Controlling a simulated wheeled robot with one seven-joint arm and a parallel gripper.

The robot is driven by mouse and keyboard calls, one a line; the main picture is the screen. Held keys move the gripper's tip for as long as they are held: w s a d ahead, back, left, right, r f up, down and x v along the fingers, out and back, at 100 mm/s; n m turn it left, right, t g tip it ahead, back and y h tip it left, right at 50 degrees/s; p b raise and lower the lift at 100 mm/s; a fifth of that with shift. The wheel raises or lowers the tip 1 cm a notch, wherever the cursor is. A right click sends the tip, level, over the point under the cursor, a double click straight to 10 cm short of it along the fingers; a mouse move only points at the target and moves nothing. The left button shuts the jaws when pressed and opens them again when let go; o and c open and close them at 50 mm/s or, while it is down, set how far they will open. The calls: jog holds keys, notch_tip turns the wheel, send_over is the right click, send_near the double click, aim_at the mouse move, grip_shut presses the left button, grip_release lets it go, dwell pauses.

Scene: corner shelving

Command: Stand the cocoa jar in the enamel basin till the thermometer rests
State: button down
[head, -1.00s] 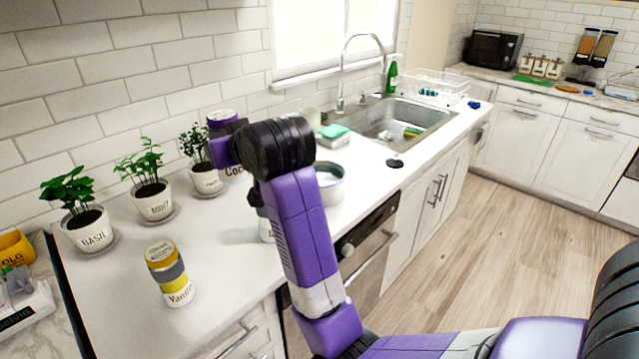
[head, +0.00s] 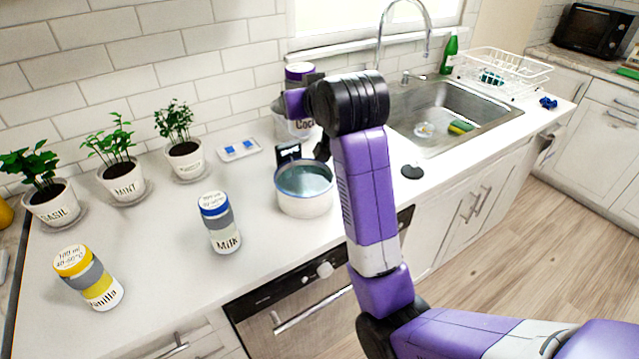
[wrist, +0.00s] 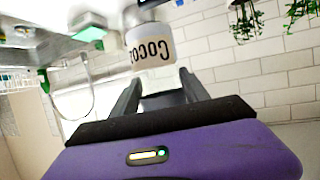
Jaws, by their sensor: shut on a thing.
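In the wrist view the jar (wrist: 150,47) appears upside down between the two fingers. My gripper (wrist: 158,84) is shut on it. The white enamel basin (head: 304,207) stands on the counter with bluish water in it. A small black device with a pale screen (head: 288,152), seemingly the thermometer, is at the basin's back rim; its reading is too small to tell.
A milk jar (head: 221,225) stands left of the basin, and a vanilla jar (head: 90,278) farther left. Potted herbs (head: 124,182) line the wall. A small white tray with blue items (head: 239,150) lies behind. The sink (head: 450,115) is at the right.

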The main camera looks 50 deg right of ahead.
notch_tip(320, 180, down, 19)
jog(key=shift+f, duration=0.15)
dwell(0.4)
jog(key=shift+f, duration=0.1)
jog(key=c, duration=0.6)
grip_release()
jog(key=shift+f, duration=0.1)
jog(key=shift+o, duration=0.2)
jog(key=shift+s+a+r, duration=0.1)
jog(key=shift+s+r, duration=0.05)
jog(key=shift+r, duration=0.1)
jog(key=v, duration=1.1)
jog(key=shift+s+b, duration=0.3)
jog(key=shift+b, duration=0.05)
